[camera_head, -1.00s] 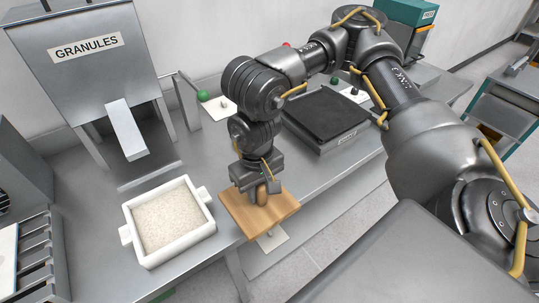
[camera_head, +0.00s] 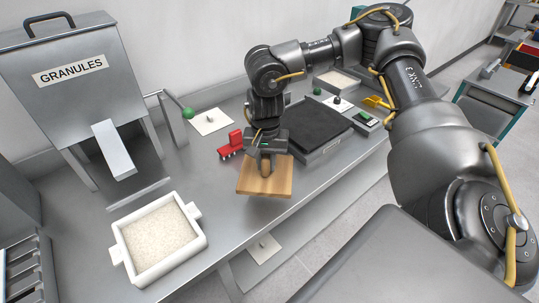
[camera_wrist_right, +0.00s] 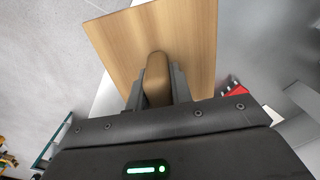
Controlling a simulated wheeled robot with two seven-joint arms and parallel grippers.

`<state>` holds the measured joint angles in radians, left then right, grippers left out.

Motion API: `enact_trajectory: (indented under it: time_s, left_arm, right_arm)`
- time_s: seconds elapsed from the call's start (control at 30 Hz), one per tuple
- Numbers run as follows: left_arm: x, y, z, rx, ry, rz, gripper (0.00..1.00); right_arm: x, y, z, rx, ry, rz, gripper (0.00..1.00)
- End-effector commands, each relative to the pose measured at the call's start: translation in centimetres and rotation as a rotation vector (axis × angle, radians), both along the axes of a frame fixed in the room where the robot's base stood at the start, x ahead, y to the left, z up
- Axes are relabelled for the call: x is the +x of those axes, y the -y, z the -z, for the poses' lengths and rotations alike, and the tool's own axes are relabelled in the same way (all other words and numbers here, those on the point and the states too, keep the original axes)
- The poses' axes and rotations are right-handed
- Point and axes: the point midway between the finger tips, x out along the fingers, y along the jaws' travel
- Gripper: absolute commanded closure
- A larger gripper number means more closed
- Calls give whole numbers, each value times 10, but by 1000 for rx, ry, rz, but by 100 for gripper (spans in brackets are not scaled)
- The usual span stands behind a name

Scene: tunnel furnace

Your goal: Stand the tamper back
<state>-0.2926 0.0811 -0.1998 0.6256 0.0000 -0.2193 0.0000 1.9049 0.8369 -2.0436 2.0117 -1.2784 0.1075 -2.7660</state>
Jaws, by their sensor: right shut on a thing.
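The tamper is a flat wooden board (camera_head: 255,183) with an upright rounded wooden handle. My right gripper (camera_head: 266,166) is shut on the handle, and the board hangs level over the bench front, apparently above the surface. In the right wrist view the board (camera_wrist_right: 185,32) fills the top, and the gripper fingers (camera_wrist_right: 158,85) close on both sides of the handle (camera_wrist_right: 157,75). My left gripper is not in view.
A white tray (camera_head: 117,255) of pale granules stands at the left front, below the granules hopper (camera_head: 72,98). A red part (camera_head: 231,146) lies just left of my right gripper. A dark slab (camera_head: 312,128) is behind it to the right. A white plate (camera_head: 205,122) lies farther back.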

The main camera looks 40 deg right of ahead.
Motion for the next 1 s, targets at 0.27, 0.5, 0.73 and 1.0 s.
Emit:
enact_trajectory:
  time_s: [0.27,0.5,0.73,1.0]
  left_arm:
    - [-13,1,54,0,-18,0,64]
    - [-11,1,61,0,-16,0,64]
    - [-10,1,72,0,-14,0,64]
    - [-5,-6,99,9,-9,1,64]
  right_arm:
    - [34,36,52,-1,2,0,96]
    - [41,44,59,1,2,-2,96]
    - [45,49,70,0,0,-1,96]
    - [46,50,101,0,1,-2,96]
